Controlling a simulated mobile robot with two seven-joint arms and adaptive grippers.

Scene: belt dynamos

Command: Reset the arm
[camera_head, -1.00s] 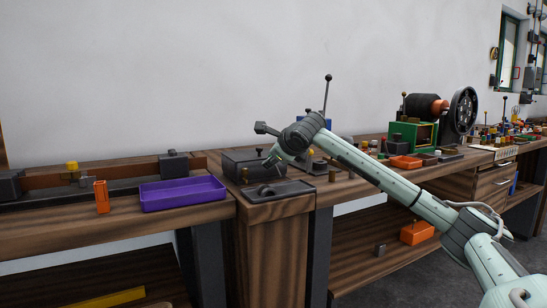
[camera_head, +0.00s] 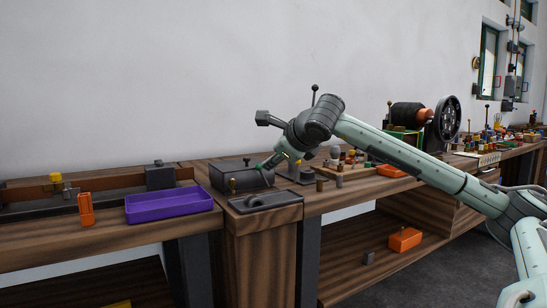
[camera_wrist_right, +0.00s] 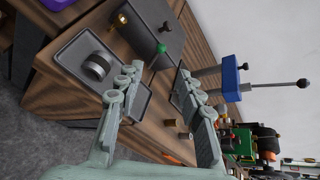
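My right arm comes in from the right in the head view. Its gripper (camera_head: 266,163) is above the bench, near the dark box (camera_head: 225,177) and the shallow dark tray (camera_head: 285,199). In the right wrist view the two fingers of this gripper (camera_wrist_right: 157,74) are spread apart with nothing held between them. Beyond the fingers in that view are the dark box (camera_wrist_right: 150,20), a small green knob (camera_wrist_right: 161,48) and the dark tray holding a dark round part (camera_wrist_right: 97,66). My left gripper is not in view.
A blue block with a black-knobbed lever (camera_wrist_right: 231,78) stands close to the fingers in the right wrist view. A purple tray (camera_head: 168,205) and an orange part (camera_head: 86,209) are on the left bench. Small parts and a dynamo with a black wheel (camera_head: 447,121) stand to the right.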

